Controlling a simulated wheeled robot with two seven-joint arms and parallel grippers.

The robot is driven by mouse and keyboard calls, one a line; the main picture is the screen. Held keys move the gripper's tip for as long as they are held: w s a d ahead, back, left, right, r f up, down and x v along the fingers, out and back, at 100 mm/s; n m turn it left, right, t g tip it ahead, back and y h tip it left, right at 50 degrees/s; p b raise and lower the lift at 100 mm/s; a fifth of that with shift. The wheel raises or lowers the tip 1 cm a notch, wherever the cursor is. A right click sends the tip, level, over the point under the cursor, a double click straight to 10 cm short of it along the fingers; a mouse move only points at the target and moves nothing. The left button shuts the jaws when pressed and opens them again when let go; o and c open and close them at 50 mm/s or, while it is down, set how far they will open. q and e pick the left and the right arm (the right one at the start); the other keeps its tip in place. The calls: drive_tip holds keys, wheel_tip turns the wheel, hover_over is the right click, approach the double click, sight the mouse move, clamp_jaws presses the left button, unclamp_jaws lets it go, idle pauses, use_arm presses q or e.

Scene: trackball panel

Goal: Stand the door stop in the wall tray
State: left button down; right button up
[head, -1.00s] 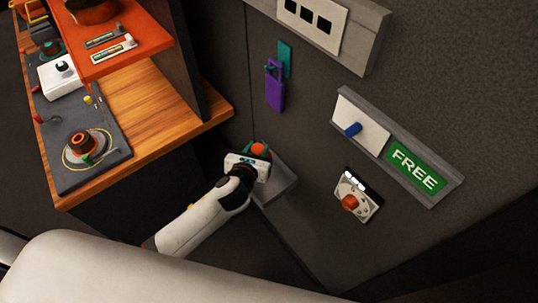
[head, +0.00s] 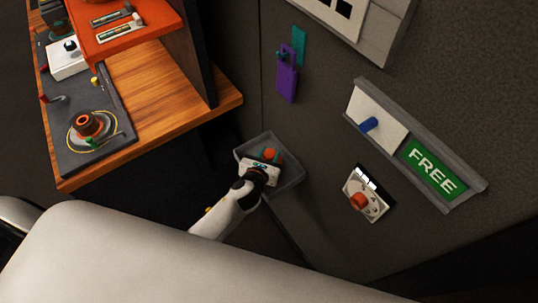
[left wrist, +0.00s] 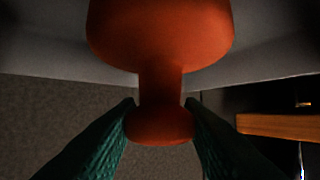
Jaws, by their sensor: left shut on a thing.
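The door stop is orange-red, with a wide rounded body, a thin neck and a smaller knob. In the left wrist view the door stop (left wrist: 160,35) has its knob end between the green fingers of my left gripper (left wrist: 160,120), which is shut on it. In the head view my left gripper (head: 266,160) and the door stop (head: 272,155) are over the grey wall tray (head: 292,175), inside its outline. I cannot tell whether the door stop touches the tray floor. The gripper hides part of the tray. My right gripper is not in view.
A wooden desk (head: 160,125) with a dark panel stands to the left, its corner near the tray.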

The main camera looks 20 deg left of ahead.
use_arm(q)
drive_tip(key=shift+w, duration=0.15)
drive_tip(key=shift+f, duration=0.1)
drive_tip(key=c, duration=1)
unclamp_jaws()
drive_tip(key=shift+o, duration=0.2)
drive_tip(key=shift+r, duration=0.2)
drive_tip(key=shift+s, duration=0.5)
drive_tip(key=v, duration=1.1)
drive_tip(key=shift+r, duration=0.2)
